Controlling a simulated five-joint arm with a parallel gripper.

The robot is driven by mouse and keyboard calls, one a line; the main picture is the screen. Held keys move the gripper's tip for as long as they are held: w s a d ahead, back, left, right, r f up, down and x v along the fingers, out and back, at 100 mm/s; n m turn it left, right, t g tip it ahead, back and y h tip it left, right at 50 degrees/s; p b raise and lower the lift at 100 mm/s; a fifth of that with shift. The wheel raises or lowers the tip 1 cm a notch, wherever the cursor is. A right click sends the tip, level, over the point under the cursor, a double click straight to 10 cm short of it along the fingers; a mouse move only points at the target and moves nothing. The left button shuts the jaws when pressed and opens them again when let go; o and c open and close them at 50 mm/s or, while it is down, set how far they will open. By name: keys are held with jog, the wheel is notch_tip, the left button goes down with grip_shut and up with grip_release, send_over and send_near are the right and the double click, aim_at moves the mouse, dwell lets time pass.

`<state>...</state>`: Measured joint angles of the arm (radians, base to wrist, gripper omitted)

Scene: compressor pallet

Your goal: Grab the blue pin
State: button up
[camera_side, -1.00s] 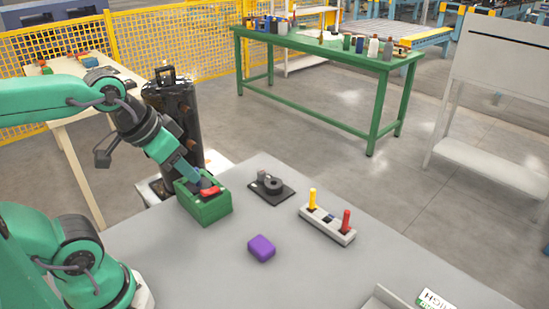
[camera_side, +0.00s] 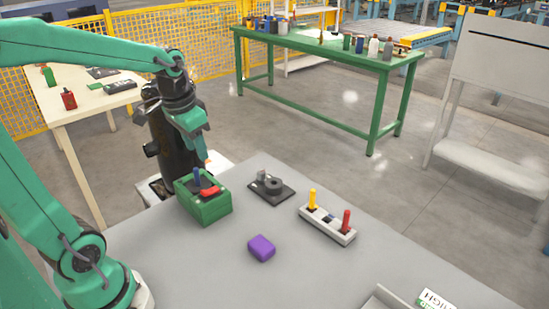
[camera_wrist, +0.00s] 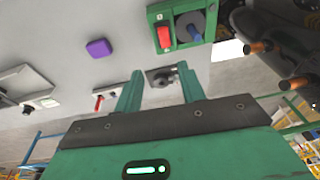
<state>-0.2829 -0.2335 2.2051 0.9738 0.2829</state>
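The blue pin (camera_side: 197,176) stands upright in the green box (camera_side: 208,210) at the table's left corner. A red piece (camera_side: 210,191) lies beside it on the box top. My gripper (camera_side: 202,158) is above and just behind the pin, apart from it. In the wrist view, the green box (camera_wrist: 157,14) is at the top, with the blue pin (camera_wrist: 196,36) on its right side and the red piece on its left. My gripper's fingers (camera_wrist: 160,68) are spread with nothing between them, so it is open and empty.
A dark round fixture (camera_side: 272,187) on a plate, a white rack (camera_side: 327,224) with yellow and red pins, and a purple block (camera_side: 261,248) sit on the grey table. A black cylindrical unit (camera_side: 172,140) stands behind the green box. The table's front is mostly clear.

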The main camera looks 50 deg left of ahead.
jog(key=g, duration=0.2)
send_over(195, 168)
jog(key=shift+h, duration=0.3)
notch_tip(195, 168, down, 5)
jog(key=shift+d+f, duration=0.1)
jog(key=shift+f, duration=0.05)
jog(key=shift+f, duration=0.15)
jog(key=shift+f, duration=1.2)
jog(key=shift+f, duration=0.1)
jog(key=shift+f, duration=2.5)
jog(key=shift+c, duration=0.4)
grip_shut()
